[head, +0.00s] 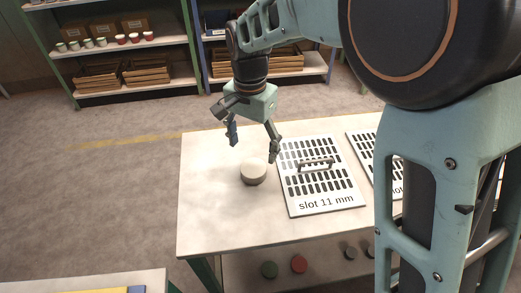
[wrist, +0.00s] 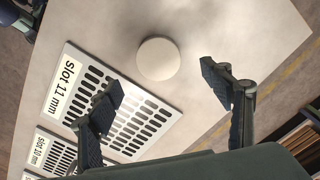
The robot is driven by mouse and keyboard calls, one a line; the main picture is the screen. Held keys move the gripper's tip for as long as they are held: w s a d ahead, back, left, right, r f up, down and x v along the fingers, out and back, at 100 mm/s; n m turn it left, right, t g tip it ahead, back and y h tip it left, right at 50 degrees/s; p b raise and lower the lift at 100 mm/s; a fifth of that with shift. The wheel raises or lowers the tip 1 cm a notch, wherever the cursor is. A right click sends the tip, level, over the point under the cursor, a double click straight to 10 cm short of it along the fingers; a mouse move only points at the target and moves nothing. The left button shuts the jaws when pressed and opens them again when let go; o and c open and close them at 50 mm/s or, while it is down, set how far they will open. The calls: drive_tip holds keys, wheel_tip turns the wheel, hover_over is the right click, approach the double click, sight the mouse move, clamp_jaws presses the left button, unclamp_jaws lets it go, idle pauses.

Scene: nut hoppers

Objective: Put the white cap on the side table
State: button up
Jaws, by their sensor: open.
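The white cap (head: 253,172) is a short round disc on the pale table, just left of the "slot 11 mm" grate. In the wrist view its round top (wrist: 158,59) shows beyond my fingertips, between their lines. My gripper (head: 253,148) is open and empty above the cap, with its fingers spread and pointing down. Its two fingers also show in the wrist view (wrist: 165,82), apart from the cap. In the lower left of the head view is the corner of another table (head: 90,284); I cannot tell if it is the side table.
The slotted "slot 11 mm" plate (head: 290,195) with a raised handle (head: 316,164) lies right of the cap. A second slotted plate (head: 361,150) is partly behind my arm. Several coloured round pieces (head: 299,264) sit below the tabletop. Shelves (head: 130,92) stand at the back. The table's left part is clear.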

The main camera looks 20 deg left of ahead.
sight(254, 167)
wheel_tip(254, 167, down, 8)
drive_tip(key=shift+d+r+b, duration=0.1)
drive_tip(key=shift+d+b, duration=0.05)
drive_tip(key=shift+b, duration=0.45)
drive_tip(key=c, duration=1.1)
drive_tip(key=shift+r, duration=0.15)
